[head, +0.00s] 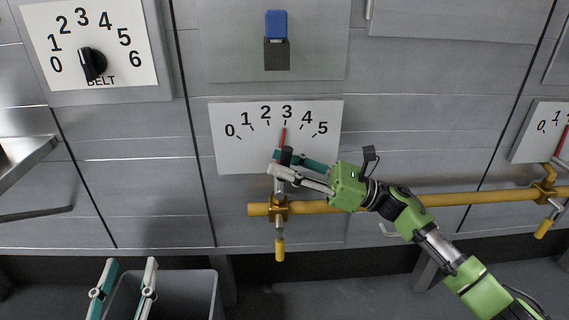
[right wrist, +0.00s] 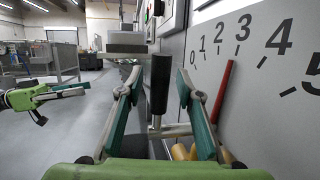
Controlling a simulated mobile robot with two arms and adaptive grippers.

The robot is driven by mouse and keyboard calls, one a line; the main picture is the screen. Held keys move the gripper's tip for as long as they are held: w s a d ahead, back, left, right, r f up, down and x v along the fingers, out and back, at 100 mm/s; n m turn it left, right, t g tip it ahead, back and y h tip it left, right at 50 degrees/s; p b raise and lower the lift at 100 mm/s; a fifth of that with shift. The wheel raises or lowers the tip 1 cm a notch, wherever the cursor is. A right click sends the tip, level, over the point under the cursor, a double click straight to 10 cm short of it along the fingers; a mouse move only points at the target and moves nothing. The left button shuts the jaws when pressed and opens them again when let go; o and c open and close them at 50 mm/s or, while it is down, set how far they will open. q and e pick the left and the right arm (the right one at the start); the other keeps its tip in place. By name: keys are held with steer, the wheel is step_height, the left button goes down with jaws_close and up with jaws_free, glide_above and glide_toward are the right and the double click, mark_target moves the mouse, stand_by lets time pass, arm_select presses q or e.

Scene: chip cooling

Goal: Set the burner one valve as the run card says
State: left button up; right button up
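A white dial plate (head: 232,158) numbered 0 to 5 is on the metal panel. Its red pointer (head: 283,138) points up, close to 3; the pointer also shows in the right wrist view (right wrist: 222,92). Below it, a brass valve (head: 278,208) sits on a yellow pipe. A black upright handle (right wrist: 160,84) stands at the valve. My right gripper (right wrist: 158,82) is open, its fingers either side of this handle with gaps; it also shows in the head view (head: 273,162). My left gripper (head: 131,263) is open and empty at lower left. The run card is not seen.
A BELT knob (head: 91,64) on a 0 to 6 dial is at upper left. A blue block-like switch (head: 276,24) is above the dial plate. A yellow grip (head: 280,250) hangs below the pipe. Another dial (head: 532,145) is at far right. A grey bin (head: 205,285) is below.

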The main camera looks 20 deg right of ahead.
steer(key=v, duration=1.2)
